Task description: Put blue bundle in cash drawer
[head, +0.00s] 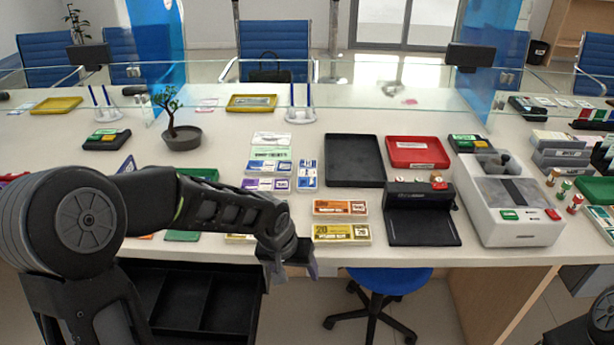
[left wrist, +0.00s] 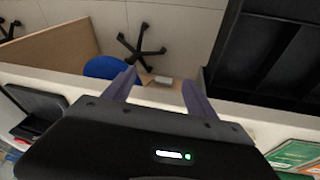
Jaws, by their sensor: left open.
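A blue-and-white bundle (head: 307,174) lies on the counter, right of the purple bundles and behind the orange and yellow ones. The cash drawer (head: 258,300) is a black box with dividers, pulled out below the counter's front edge; my left arm hides part of it. The drawer also shows at the upper right of the left wrist view (left wrist: 228,50). My left gripper (head: 290,268) is at the counter's front edge, right of the drawer and in front of the blue bundle. In the left wrist view its fingers (left wrist: 158,84) are apart, with nothing seen held between them.
Orange (head: 340,208) and yellow (head: 342,232) bundles lie near the front edge. A black tray (head: 355,160), red tray (head: 418,152), black device (head: 424,226) and white machine (head: 508,205) stand to the right. A potted plant (head: 182,138) stands behind. A blue stool (head: 388,280) is below.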

